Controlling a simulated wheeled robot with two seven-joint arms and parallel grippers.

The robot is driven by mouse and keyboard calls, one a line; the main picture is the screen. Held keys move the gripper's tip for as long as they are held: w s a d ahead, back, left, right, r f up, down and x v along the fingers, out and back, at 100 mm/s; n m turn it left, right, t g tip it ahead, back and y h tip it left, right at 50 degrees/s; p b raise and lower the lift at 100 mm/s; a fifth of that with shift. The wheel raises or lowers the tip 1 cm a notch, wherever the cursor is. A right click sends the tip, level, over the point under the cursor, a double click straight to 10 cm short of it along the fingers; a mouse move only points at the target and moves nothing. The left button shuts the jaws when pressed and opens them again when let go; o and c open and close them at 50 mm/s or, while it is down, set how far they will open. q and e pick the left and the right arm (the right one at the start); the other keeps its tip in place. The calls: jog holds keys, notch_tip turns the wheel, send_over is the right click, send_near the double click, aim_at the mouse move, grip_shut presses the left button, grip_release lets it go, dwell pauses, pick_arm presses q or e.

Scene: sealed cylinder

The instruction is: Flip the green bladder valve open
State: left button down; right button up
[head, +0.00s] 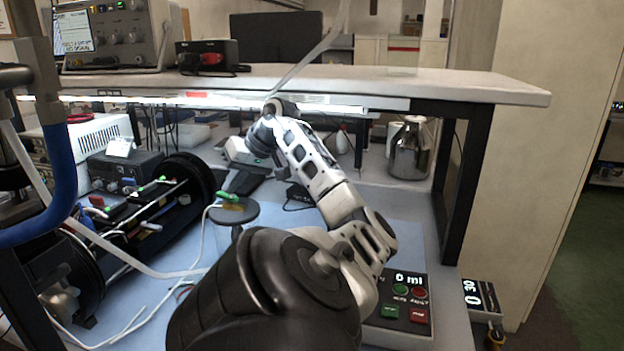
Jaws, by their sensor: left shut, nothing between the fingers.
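A small green handle (229,196) lies on top of a dark round cap (236,212) in the middle of the blue mat; it may be the bladder valve, but I cannot be sure. Another green piece (150,188) shows on the rack inside the black cylinder (190,180) at left. My left gripper (236,184) is shut and empty, its dark fingers pointing down just above and behind the green handle. I cannot tell whether they touch it. My left forearm and elbow cover much of the mat. My right gripper is out of the picture.
A box with a 0 ml display (405,283) stands at right of my arm, with a second display box (480,295) beyond it. A metal canister (410,150) stands under the raised shelf (440,85). A blue hose (62,170) and pale tubes crowd the left.

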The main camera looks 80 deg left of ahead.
pick_arm(q)
jog(key=shift+d, duration=0.1)
dwell(0.3)
jog(key=shift+d, duration=0.7)
jog(key=shift+w+f, duration=0.1)
jog(key=v, duration=1.6)
jog(key=shift+a, duration=0.1)
